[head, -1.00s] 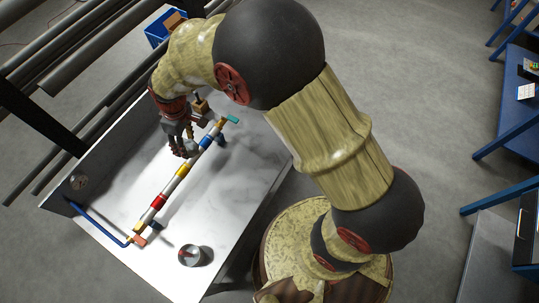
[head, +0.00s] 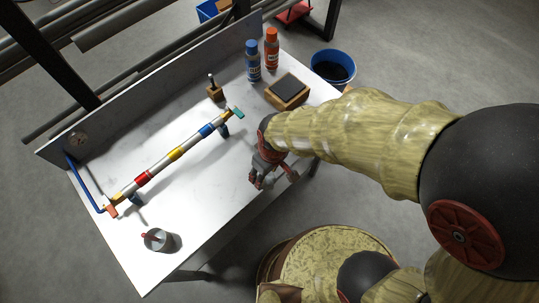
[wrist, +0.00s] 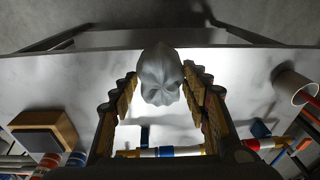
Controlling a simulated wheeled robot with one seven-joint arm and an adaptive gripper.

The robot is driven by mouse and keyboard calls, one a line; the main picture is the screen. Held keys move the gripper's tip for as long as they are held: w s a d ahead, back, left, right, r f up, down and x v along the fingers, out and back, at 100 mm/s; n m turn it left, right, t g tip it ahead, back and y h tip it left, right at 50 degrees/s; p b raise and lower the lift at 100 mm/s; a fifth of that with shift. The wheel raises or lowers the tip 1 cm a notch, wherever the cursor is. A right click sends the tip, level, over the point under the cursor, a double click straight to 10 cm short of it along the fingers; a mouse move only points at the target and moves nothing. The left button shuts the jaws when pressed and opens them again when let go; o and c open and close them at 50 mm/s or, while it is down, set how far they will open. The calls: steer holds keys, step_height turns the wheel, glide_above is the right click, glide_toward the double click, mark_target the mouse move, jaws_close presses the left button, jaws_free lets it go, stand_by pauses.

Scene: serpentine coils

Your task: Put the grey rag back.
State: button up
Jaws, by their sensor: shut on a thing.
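The grey rag (wrist: 160,77) is a crumpled, rounded bundle between the two fingers of my gripper (wrist: 159,84) in the wrist view. My gripper is shut on it. In the head view my gripper (head: 272,180) is over the right front edge of the white bench (head: 215,215), to the right of the striped pipe. I cannot make out the rag clearly there.
The colour-banded pipe (head: 163,165) lies along the bench on supports. A grey cup (head: 157,241) stands at the front. A wooden block with a dark pad (head: 287,91), blue bottle (head: 253,61) and orange bottle (head: 271,48) stand behind. A blue bin (head: 333,69) is beyond.

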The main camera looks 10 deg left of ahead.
steer(key=w+f, duration=0.3)
steer(key=w, duration=0.1)
steer(key=w+a+f, duration=0.1)
steer(key=w+f, duration=0.2)
steer(key=w, duration=0.1)
steer(key=w+a+f, duration=0.1)
steer(key=w+f, duration=0.2)
steer(key=w, duration=0.1)
steer(key=shift+w+a+b, duration=0.2)
steer(key=shift+a+b, duration=0.05)
steer(key=shift+b, duration=0.05)
steer(key=shift+w+f, duration=0.1)
steer(key=shift+f, duration=0.2)
steer(key=shift+w+f, duration=0.1)
steer(key=shift+f, duration=1.45)
steer(key=shift+f, duration=0.15)
steer(key=o, duration=1.6)
steer(key=shift+c, duration=0.2)
step_height(320, 180, up, 12)
steer(key=d, duration=0.1)
steer(key=shift+d, duration=0.15)
